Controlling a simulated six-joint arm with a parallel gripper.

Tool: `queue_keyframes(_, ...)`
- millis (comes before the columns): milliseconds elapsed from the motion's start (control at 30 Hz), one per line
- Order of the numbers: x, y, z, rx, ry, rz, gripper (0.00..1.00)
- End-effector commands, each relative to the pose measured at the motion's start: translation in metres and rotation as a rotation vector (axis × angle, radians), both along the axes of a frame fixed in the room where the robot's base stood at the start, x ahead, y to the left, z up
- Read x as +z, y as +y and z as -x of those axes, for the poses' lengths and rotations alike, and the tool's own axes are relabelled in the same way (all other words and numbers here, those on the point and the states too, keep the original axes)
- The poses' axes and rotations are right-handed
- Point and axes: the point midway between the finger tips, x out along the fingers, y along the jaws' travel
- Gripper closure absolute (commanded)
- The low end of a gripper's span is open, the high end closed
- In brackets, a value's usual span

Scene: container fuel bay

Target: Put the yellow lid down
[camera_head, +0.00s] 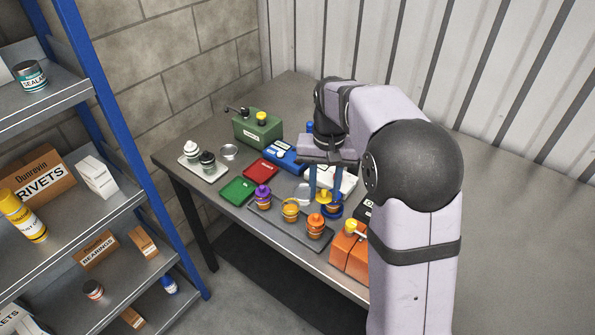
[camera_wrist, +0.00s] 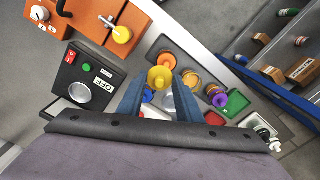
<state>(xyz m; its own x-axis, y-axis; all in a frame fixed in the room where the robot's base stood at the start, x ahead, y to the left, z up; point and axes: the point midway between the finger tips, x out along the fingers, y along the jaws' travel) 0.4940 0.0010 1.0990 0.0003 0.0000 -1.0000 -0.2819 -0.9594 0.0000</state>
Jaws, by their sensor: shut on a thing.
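The yellow lid (camera_head: 324,196) is between the fingertips of my gripper (camera_head: 324,188), which is shut on it. In the wrist view the lid (camera_wrist: 160,77) shows with its round top and knob, between the tips of the blue fingers. In the head view the lid is over the front row of jars, close to a blue-and-orange jar (camera_head: 333,211) partly hidden by my gripper. I cannot tell whether they touch. An amber jar without a lid (camera_head: 290,210) stands to the left, between a purple-lidded jar (camera_head: 263,198) and an orange-lidded jar (camera_head: 316,227).
A dark tray (camera_head: 277,233) lies under the jars. Green (camera_head: 238,190) and red (camera_head: 260,169) pads lie left of my gripper. An orange box with a yellow knob (camera_head: 348,258) stands at the front right. A black switch box (camera_wrist: 90,82) is beside it.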

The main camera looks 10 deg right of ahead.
Motion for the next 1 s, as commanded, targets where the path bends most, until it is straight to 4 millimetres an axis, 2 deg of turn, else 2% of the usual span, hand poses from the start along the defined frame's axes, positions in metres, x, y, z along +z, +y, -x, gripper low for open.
queue_keyframes(367,-0.003,0.006,-0.070,0.093,0.000,0.000,0.89)
queue_keyframes(600,-0.014,0.011,-0.111,0.164,0.002,-0.001,0.89)
queue_keyframes(800,-0.025,0.016,-0.136,0.219,0.001,0.000,0.89)
queue_keyframes(1000,-0.035,0.019,-0.148,0.261,0.000,0.000,0.89)
